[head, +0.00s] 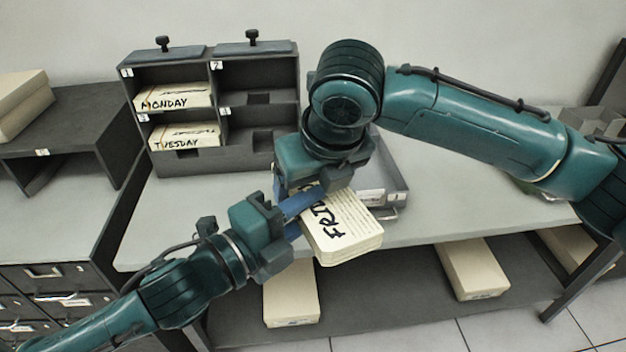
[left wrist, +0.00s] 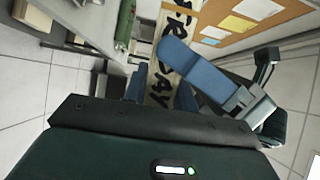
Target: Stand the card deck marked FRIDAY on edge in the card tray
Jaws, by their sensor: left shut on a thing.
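The cream card deck marked FRIDAY (head: 345,238) is held above the front of the grey table, tilted, its lettered face showing. My left gripper (head: 306,212) is shut on it, with a blue finger across its left part; the left wrist view also shows the deck (left wrist: 152,62) between the blue fingers. My right gripper (head: 298,188) is right at the deck's upper left end; its jaws are mostly hidden, so I cannot tell if they grip it. The grey card tray (head: 398,182) lies on the table behind the deck, partly hidden by my right arm and the deck.
A dark pigeonhole rack (head: 257,74) stands at the back left, with MONDAY (head: 172,97) and TUESDAY (head: 184,136) decks in its left compartments. Cream boxes (head: 291,294) (head: 470,268) lie on the lower shelf.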

